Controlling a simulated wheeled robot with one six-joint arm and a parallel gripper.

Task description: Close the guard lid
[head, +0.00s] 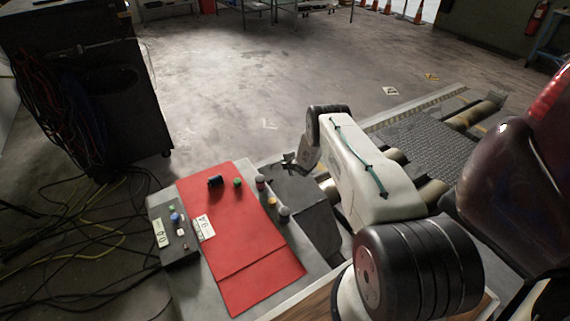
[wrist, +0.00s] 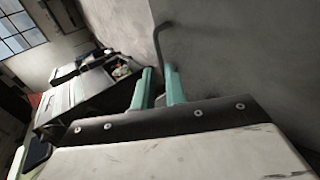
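In the wrist view my gripper's two teal fingers (wrist: 160,80) stand apart with a narrow gap. A thin dark bent bar (wrist: 157,45) rises beyond the gap and hooks to the right. I cannot tell whether the fingers touch it. In the head view my arm reaches to the left, and its end (head: 290,158) is small and dark above a dark grey sloping panel (head: 301,198). This panel may be the guard lid, but I cannot tell for sure. A plain grey surface (wrist: 235,60) fills the right of the wrist view.
A red panel (head: 262,245) bears small cylinders and a label. A grey button box (head: 179,246) is at its left. Metal rollers (head: 470,114) and a textured plate (head: 430,140) lie behind my arm. A dark cabinet (head: 75,75) and loose cables are far left.

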